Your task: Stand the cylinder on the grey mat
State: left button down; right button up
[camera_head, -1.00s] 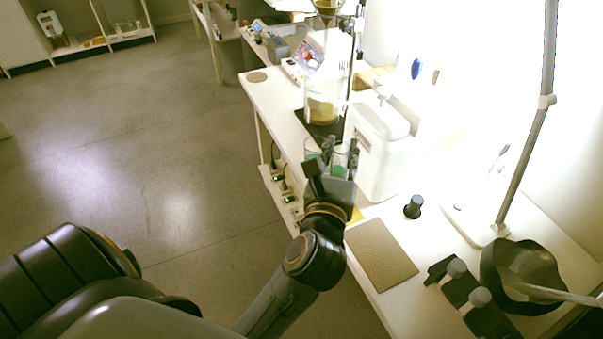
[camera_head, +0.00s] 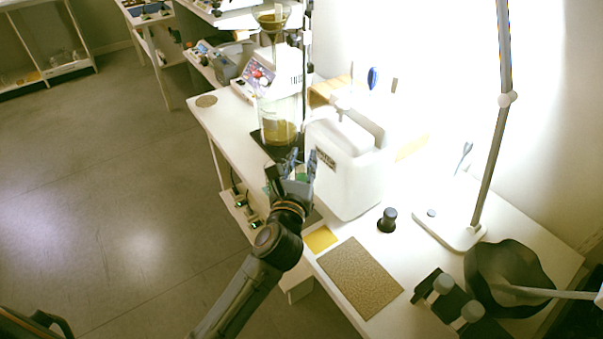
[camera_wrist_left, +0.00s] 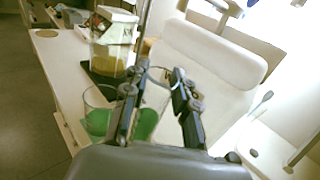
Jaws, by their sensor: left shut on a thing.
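My left gripper (camera_head: 302,164) is over the bench near its left edge, in front of the white box-shaped device. It is shut on a clear glass cylinder with green contents, whose rim (camera_wrist_left: 158,75) shows between the fingers in the left wrist view; the fingers hide much of it. I cannot tell whether its base touches the bench. A speckled grey-brown mat (camera_head: 360,278) lies bare on the bench, nearer than the gripper. My right gripper is not in view.
A glass beaker with green contents (camera_wrist_left: 98,120) stands just left of the held cylinder. A white device (camera_head: 345,170) is close behind. A yellow square (camera_head: 320,239) lies between gripper and mat.

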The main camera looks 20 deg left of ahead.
pick_arm(q)
jog(key=shift+w+a+f, duration=0.1)
jog(key=shift+w+f, duration=0.3)
jog(key=shift+f, duration=0.1)
jog(key=shift+w+a+f, duration=0.1)
jog(key=shift+w+f, duration=0.1)
jog(key=shift+f, duration=0.1)
notch_tip(320, 180, down, 3)
jog(key=shift+w+f+b, duration=0.15)
jog(key=shift+b, duration=0.55)
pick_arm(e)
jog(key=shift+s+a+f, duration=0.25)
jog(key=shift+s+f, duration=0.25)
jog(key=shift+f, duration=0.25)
pick_arm(q)
jog(key=shift+f, duration=0.1)
jog(key=c, duration=1.1)
grip_release()
jog(key=shift+o, duration=0.2)
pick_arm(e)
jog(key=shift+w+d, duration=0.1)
